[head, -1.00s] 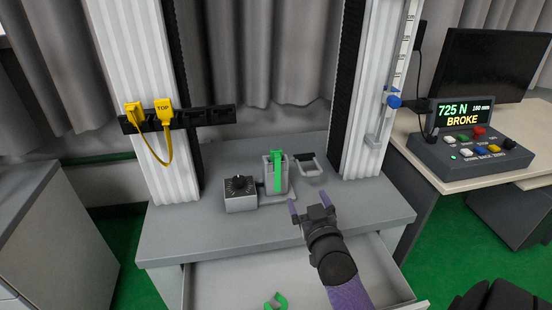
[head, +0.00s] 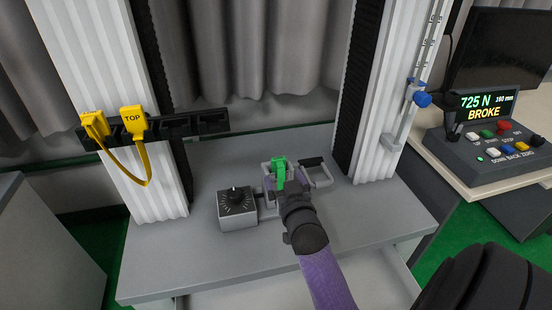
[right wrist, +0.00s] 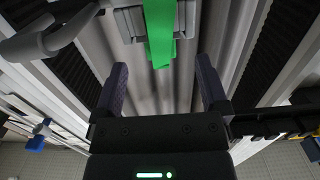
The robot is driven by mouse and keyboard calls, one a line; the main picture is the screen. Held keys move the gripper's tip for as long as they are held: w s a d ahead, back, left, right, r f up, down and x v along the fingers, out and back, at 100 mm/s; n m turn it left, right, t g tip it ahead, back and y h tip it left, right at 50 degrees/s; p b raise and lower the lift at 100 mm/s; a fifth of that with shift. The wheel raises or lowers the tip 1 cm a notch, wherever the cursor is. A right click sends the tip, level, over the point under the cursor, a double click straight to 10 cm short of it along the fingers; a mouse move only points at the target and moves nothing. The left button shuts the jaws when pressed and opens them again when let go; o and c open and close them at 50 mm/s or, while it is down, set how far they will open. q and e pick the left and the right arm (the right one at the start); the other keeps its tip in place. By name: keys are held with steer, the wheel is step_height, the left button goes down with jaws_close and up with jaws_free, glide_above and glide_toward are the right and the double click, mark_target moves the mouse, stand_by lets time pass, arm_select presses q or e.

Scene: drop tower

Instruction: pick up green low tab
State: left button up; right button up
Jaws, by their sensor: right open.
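The green tab (head: 278,172) stands in a grey holder (head: 266,168) on the grey bench between the two white columns. My right gripper (head: 284,182) is open right at the holder and partly hides it. In the right wrist view the green tab (right wrist: 160,35) sticks out of the grey holder (right wrist: 130,24). There it lies between the lines of the two purple fingers of the open gripper (right wrist: 162,72), just beyond their tips. I see no contact. My left gripper is not in view.
A grey dial box (head: 237,207) stands left of the holder, and a grey handle (head: 318,172) is at its right. Yellow plugs (head: 134,121) hang on a black rail at the left. A console (head: 490,135) reads "BROKE". The bench front is clear.

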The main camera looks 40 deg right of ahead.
mark_target(279, 165)
steer(key=b+x, duration=0.2)
steer(key=x, duration=0.3)
steer(key=shift+w+d+r+b, duration=0.2)
steer(key=shift+w+b, duration=0.15)
steer(key=shift+w+d+r, duration=0.1)
steer(key=shift+w, duration=0.05)
steer(key=shift+r, duration=0.1)
steer(key=c, duration=1.2)
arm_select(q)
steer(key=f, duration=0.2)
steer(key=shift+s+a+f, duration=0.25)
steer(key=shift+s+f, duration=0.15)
arm_select(e)
jaws_close()
